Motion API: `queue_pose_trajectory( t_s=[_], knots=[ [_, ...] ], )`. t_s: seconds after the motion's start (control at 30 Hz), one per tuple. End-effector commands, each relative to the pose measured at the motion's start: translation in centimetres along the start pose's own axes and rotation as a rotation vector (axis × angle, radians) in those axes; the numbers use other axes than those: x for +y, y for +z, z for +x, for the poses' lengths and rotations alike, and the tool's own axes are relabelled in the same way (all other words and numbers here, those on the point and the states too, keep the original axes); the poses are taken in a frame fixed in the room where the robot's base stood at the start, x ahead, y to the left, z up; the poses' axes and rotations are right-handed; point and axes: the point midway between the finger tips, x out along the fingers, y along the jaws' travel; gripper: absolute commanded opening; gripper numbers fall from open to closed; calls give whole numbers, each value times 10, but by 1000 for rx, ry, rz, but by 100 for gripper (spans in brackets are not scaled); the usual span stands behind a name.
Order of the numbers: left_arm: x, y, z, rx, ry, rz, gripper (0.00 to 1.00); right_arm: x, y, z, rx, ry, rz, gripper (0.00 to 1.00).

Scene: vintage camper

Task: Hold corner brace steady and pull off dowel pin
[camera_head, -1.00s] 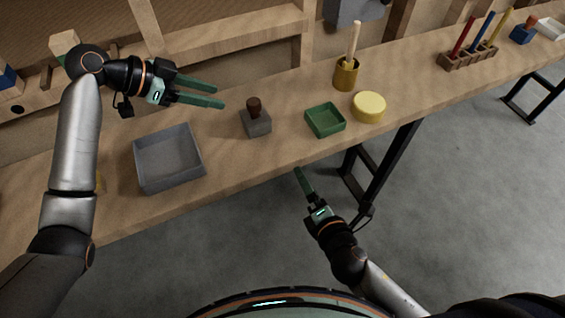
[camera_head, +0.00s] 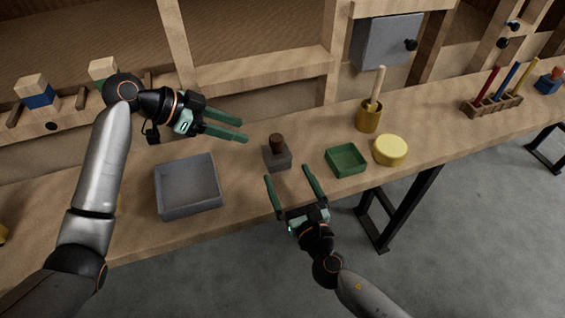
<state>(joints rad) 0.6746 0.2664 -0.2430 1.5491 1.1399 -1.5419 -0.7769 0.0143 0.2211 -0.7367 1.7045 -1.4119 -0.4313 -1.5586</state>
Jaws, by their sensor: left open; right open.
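A small grey block, which looks like the corner brace (camera_head: 281,161), stands on the wooden bench. A short brown peg, which looks like the dowel pin (camera_head: 276,142), stands upright in its top. My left gripper (camera_head: 243,131) is open and empty, to the left of the pin and apart from it, its fingers pointing right. My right gripper (camera_head: 287,173) is open and empty at the bench's front edge, its fingers pointing up the picture towards the brace. I cannot tell its height against the bench.
A grey tray (camera_head: 188,209) lies left of the brace. A green tray (camera_head: 346,171), a yellow round lid (camera_head: 390,150) and a gold cup with a wooden stick (camera_head: 369,117) stand to the right. A peg rack (camera_head: 491,106) is further right.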

Motion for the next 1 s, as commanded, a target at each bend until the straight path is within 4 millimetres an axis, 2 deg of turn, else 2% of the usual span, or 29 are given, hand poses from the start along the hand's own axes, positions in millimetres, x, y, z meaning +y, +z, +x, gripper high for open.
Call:
queue_pose_trajectory(
  t_s=[0.1, 0.3, 0.5, 0.73, 0.77, 1.0],
  knots=[
    [0, 0, 0, 0, 0, 0, 50, 0, 1, 24, -1, -2, 1, 100],
    [0, 0, 0, 0, 0, 0, 50, 0, 0, 50, 0, -1, 2, 100],
    [0, 0, 0, 0, 0, 0, 50, 0, 0, 59, 1, -1, 2, 100],
    [0, 0, 0, 0, 0, 0, 50, 0, 0, 59, 1, -1, 3, 100],
    [0, 0, 0, 0, 0, 0, 50, 0, 0, 59, 1, -1, 3, 99],
    [0, 0, 0, 0, 0, 0, 50, 0, 0, 59, 1, -1, 3, 72]
  ],
)
